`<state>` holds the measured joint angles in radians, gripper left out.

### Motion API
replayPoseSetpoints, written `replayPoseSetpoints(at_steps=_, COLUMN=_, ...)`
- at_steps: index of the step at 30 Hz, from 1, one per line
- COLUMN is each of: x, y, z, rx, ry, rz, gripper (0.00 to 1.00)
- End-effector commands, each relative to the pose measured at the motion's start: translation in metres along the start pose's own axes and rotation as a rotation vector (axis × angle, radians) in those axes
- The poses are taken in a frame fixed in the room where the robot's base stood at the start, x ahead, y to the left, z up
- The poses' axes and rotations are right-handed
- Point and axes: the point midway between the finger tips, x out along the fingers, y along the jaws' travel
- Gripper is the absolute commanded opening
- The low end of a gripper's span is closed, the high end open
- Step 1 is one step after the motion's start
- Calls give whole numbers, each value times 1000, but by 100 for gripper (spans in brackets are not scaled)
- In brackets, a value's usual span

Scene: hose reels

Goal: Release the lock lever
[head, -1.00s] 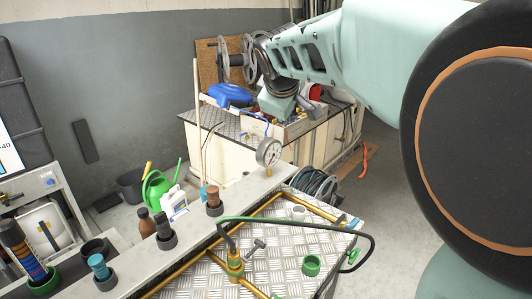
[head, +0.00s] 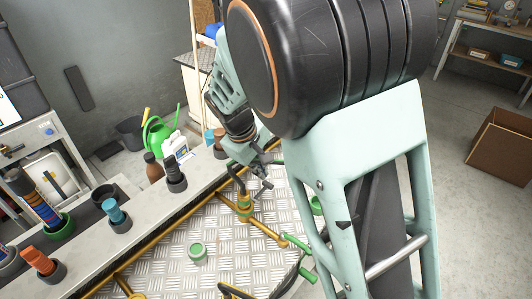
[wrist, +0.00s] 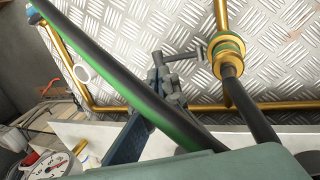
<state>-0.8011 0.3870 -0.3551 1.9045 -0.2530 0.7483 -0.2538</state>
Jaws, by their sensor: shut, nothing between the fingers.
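My gripper (head: 258,168) is shut and empty, low over the bright tread-plate top (head: 220,262). In the wrist view, my gripper (wrist: 166,80) points at the plate. The lock lever, a small grey T-shaped handle (wrist: 188,56), shows at its tips, beside the brass fitting with green rings (wrist: 226,52). In the head view, the lever (head: 263,188) is just below my gripper, right of the brass fitting (head: 244,207). I cannot tell whether the fingers touch the lever. A black and green hose crosses the wrist view and hides part of my gripper.
Brass pipes (head: 264,229) run along the plate. A light ledge (head: 135,215) with several capped holders is at the left. A pressure gauge (wrist: 50,166) is low left in the wrist view. My arm hides the plate's right side.

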Motion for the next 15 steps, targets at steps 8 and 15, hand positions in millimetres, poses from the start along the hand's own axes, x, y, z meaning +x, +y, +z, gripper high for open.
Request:
replayPoseSetpoints(at_steps=8, x=40, y=1, z=0, rx=1, ry=-2, rz=1, gripper=0)
replayPoseSetpoints(at_steps=15, x=50, y=1, z=0, rx=1, ry=1, rz=1, gripper=0)
